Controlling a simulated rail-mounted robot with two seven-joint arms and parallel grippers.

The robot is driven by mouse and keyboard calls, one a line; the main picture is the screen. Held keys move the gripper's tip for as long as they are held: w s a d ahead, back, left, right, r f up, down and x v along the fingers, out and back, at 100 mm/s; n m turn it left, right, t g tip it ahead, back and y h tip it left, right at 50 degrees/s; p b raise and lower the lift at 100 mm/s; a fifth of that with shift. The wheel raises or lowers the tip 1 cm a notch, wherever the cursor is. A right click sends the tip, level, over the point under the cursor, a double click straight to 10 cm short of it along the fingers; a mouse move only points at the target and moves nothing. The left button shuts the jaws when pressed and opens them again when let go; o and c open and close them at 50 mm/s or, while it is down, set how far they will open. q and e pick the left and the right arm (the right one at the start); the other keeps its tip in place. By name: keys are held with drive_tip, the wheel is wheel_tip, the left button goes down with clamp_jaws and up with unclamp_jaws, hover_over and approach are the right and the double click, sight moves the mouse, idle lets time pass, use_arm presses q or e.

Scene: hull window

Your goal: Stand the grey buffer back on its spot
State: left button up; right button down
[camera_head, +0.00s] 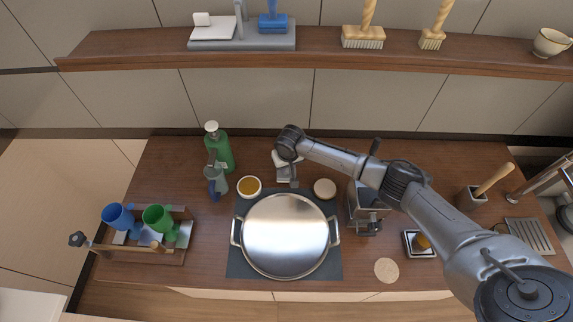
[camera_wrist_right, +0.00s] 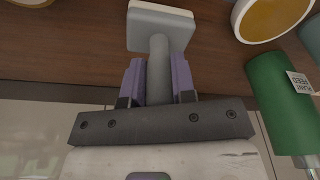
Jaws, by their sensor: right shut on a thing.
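The grey buffer (camera_wrist_right: 160,28) shows in the right wrist view, with a pale square head and a round grey handle. My right gripper (camera_wrist_right: 157,80) is shut on the handle, one purple finger on each side. The head lies beyond the fingertips, over the brown counter; I cannot tell whether it touches the wood. In the head view my right gripper (camera_head: 284,168) is over the counter behind the steel pan, between a bowl of yellow liquid and a round tan disc. The buffer is hard to make out there. My left gripper is not in view.
The steel pan (camera_head: 284,235) sits on a dark mat. The yellow bowl (camera_head: 249,187) and green bottle (camera_head: 218,150) stand to the left, a grey machine (camera_head: 368,205) to the right. A wall shelf (camera_head: 320,60) carries a grey stand (camera_head: 242,42) and brushes.

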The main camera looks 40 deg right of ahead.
sight(288, 176)
drive_tip(key=shift+f, duration=0.3)
drive_tip(key=shift+f+b, duration=0.35)
drive_tip(key=shift+f, duration=0.3)
idle(0.3)
drive_tip(key=c, duration=1.1)
unclamp_jaws()
drive_tip(key=shift+o, duration=1.2)
drive_tip(key=r+p, duration=0.2)
drive_tip(key=p, duration=0.1)
drive_tip(key=r+p, duration=0.1)
drive_tip(key=shift+s+a+r+p, duration=0.1)
drive_tip(key=shift+s+r+p, duration=0.15)
drive_tip(key=shift+r+p, duration=0.05)
drive_tip(key=r+p, duration=0.4)
drive_tip(key=p, duration=0.1)
drive_tip(key=shift+s+a+r, duration=0.1)
drive_tip(key=shift+s+r, duration=0.05)
drive_tip(key=shift+s, duration=0.25)
